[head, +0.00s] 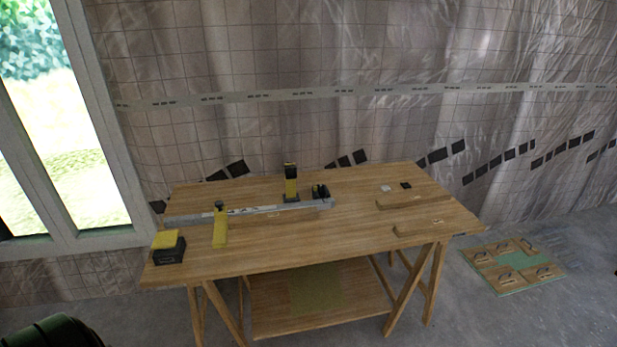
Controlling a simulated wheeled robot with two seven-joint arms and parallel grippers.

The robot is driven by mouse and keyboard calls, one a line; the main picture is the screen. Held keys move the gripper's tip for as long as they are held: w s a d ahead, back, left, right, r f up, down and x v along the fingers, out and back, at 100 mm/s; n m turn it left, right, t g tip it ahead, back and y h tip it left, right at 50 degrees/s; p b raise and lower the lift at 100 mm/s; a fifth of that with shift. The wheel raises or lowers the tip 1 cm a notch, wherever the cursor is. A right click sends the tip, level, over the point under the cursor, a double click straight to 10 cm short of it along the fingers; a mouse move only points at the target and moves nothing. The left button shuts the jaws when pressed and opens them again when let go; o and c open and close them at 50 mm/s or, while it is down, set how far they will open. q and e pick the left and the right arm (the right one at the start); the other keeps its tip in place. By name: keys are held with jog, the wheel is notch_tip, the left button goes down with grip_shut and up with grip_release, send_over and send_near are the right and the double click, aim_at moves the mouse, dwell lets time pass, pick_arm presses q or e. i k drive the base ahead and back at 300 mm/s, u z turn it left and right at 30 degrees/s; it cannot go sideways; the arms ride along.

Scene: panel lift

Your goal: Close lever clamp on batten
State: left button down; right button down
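A long grey bar (260,211) lies across the left half of the wooden table. A yellow and black upright piece (291,185) stands at its back near the right end, and a small black piece (320,192) sits beside it. A yellow piece with a dark top (220,230) crosses the bar at its front left. These look like clamp parts, but I cannot tell which is the lever or whether it is open. Two wooden battens (412,200) (425,228) lie on the right of the table. Neither of my grippers is in view.
The table (345,235) stands on trestles with a lower shelf (345,305). A yellow and black box (168,247) sits at its front left corner. Small white and black items (406,185) lie at the back right. A pallet-like board (510,262) lies on the floor at right.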

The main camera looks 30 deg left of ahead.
aim_at(291, 168)
jog(key=z, duration=1.25)
jog(key=k, duration=1.3)
jog(key=u, duration=1.55)
jog(key=i, duration=0.3)
jog(key=z, duration=0.1)
